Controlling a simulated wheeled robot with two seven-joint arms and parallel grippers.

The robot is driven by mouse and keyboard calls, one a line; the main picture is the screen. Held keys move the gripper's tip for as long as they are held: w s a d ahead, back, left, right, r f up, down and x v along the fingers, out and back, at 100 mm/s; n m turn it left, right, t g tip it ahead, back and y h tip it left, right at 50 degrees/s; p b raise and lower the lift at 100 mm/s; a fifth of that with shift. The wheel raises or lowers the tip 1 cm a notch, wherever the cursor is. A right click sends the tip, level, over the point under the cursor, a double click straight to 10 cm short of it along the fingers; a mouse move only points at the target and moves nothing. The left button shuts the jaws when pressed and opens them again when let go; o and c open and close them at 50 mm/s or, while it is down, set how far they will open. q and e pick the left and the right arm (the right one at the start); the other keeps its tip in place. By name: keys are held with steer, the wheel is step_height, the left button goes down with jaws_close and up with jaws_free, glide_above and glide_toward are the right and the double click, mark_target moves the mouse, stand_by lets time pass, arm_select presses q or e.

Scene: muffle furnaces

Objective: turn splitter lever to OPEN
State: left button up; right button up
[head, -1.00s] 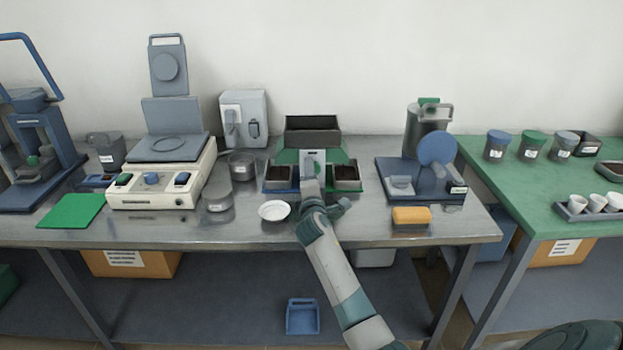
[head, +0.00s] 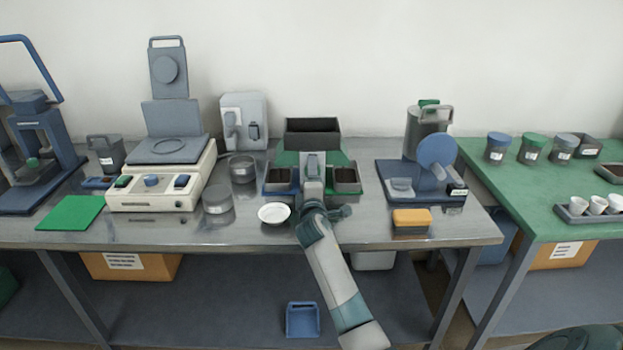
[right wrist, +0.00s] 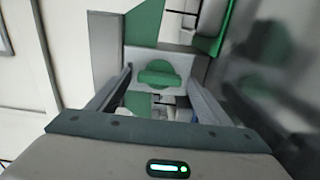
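The splitter stands mid-table in the head view, with a dark hopper (head: 312,134) on top, green sides and a dark pan on each side, the left one (head: 279,180) and the right one (head: 347,180). My right gripper (head: 313,160) is in front of its middle and hides the lever there. In the right wrist view the green splitter lever (right wrist: 158,78) lies across a round green hub on a pale plate. My right gripper (right wrist: 158,84) is open, with one finger on each side of the lever and gaps visible. My left gripper is not in view.
A white dish (head: 273,213) and a grey lidded jar (head: 217,199) stand left of my right arm. A yellow block (head: 411,217) and a blue-based device (head: 437,150) are on the right. A white-based balance-like machine (head: 160,185) stands further left.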

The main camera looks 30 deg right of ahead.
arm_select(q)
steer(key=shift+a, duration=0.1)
arm_select(e)
steer(key=shift+s, duration=0.1)
steer(key=shift+s+a, duration=0.35)
steer(key=shift+s, duration=0.1)
steer(key=v, duration=1.4)
steer(key=shift+s+b, duration=0.3)
steer(key=shift+s+a, duration=0.4)
steer(key=shift+s, duration=0.25)
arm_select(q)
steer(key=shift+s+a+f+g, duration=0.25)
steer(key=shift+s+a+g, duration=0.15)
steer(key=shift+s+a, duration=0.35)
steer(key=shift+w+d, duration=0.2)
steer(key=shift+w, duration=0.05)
